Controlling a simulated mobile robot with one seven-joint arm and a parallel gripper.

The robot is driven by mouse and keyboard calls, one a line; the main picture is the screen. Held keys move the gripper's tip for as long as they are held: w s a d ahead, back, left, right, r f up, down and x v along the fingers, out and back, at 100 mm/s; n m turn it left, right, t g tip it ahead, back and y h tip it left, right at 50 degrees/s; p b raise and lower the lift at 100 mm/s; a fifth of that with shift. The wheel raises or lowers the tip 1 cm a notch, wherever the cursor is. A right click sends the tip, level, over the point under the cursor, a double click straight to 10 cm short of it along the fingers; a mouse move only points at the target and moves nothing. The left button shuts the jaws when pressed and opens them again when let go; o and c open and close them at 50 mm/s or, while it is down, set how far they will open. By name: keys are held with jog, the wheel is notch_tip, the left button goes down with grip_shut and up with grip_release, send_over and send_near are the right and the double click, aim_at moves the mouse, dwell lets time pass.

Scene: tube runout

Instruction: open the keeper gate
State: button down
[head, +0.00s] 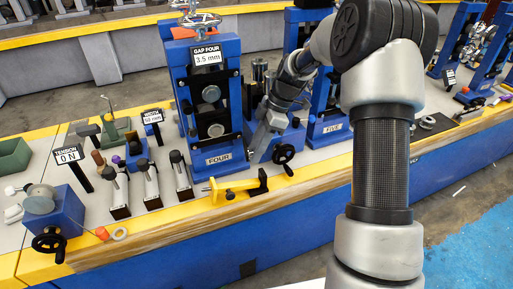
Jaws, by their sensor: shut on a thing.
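My gripper (266,128) reaches down just right of the blue roll stand marked FOUR (207,97), above a blue housing (271,147) with a black handwheel. It is shut on a small part there. The gripper and wrist hide most of that part, so I cannot tell its shape or whether it is the keeper gate. A yellow bracket (232,190) with a black upright end lies at the bench front below stand FOUR. No label names the keeper gate.
Stand FIVE (328,121) is close to the right of my wrist. Several black-handled levers (150,182) stand left of stand FOUR. A blue TENSION unit (66,212) with a handwheel is at the left front.

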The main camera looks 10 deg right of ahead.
jog(key=c, duration=1.2)
grip_release()
jog(key=shift+a, duration=0.1)
jog(key=s+p+v, duration=0.1)
jog(key=p+v, duration=0.2)
jog(key=v, duration=1.4)
jog(key=shift+w+r+p, duration=0.25)
jog(key=shift+w+p, duration=0.1)
jog(key=shift+w, duration=0.1)
